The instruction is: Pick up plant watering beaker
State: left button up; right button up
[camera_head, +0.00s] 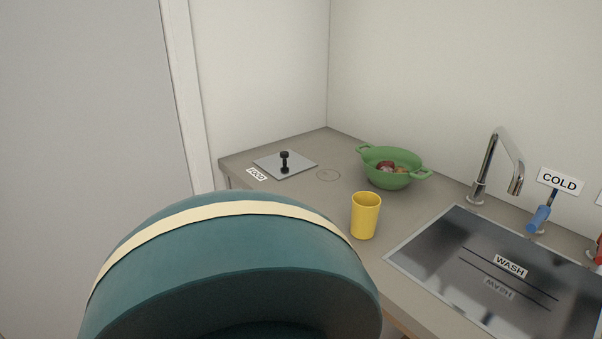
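A yellow beaker (366,217) stands upright on the counter, left of the sink, with its open top facing up. It is the only beaker-like thing in view, and no plant is visible. Neither of my grippers shows in the head view. A large teal rounded body with a cream stripe fills the lower left and hides the near left part of the counter.
A green two-handled bowl (389,181) with several food items stands behind the beaker. A grey plate with a black knob (285,162) lies at the back left, by a "FOOD" label (257,174). The sink (440,250), chrome faucet (478,180) and blue "COLD" handle (538,219) are at right.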

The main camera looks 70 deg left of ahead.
aim_at(366, 205)
jog(key=u, duration=1.95)
jog(key=z, duration=2.05)
jog(key=j+u, duration=0.1)
jog(key=u, duration=1.95)
